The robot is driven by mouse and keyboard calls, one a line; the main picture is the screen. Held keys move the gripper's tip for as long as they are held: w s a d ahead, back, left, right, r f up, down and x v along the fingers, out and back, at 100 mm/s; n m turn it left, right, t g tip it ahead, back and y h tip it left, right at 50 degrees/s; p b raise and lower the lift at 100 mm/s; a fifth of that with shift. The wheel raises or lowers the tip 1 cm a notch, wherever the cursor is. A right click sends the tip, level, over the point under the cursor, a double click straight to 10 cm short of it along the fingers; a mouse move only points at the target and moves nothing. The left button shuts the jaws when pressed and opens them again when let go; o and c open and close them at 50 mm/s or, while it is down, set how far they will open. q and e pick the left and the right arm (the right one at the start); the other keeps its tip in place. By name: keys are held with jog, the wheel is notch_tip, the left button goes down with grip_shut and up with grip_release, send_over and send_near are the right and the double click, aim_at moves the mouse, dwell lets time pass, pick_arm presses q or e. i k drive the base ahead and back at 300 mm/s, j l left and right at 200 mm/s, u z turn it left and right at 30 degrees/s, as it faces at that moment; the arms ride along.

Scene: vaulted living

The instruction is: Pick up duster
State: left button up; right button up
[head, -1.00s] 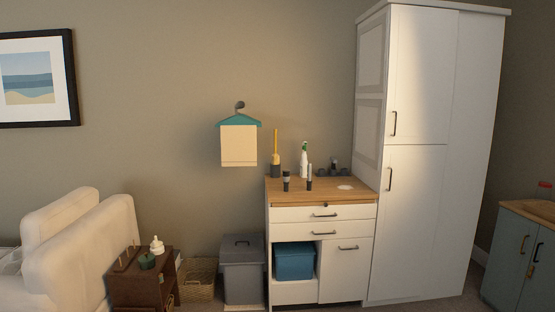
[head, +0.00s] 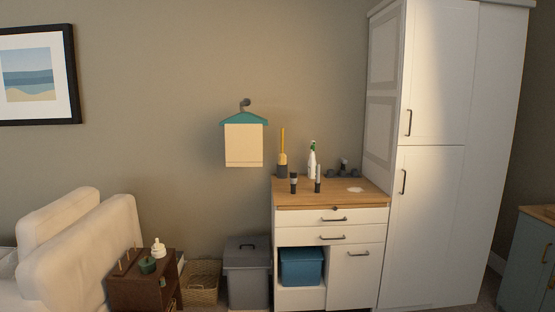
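The holder is at the back left of the wooden top (head: 300,197) of a white cabinet. The yellow item is small in view, so I cannot be sure what it is. Neither of my grippers is in view.
On the same top are a white spray bottle (head: 312,162), two dark upright items and a small dark rack. A tall white cupboard (head: 430,220) stands to the right. A grey lidded bin (head: 247,275), a basket (head: 203,284) and a brown side table (head: 143,290) are to the left.

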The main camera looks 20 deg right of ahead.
aim_at(282, 157)
jog(key=i+l+u, duration=0.3)
jog(key=i+l, duration=1.2)
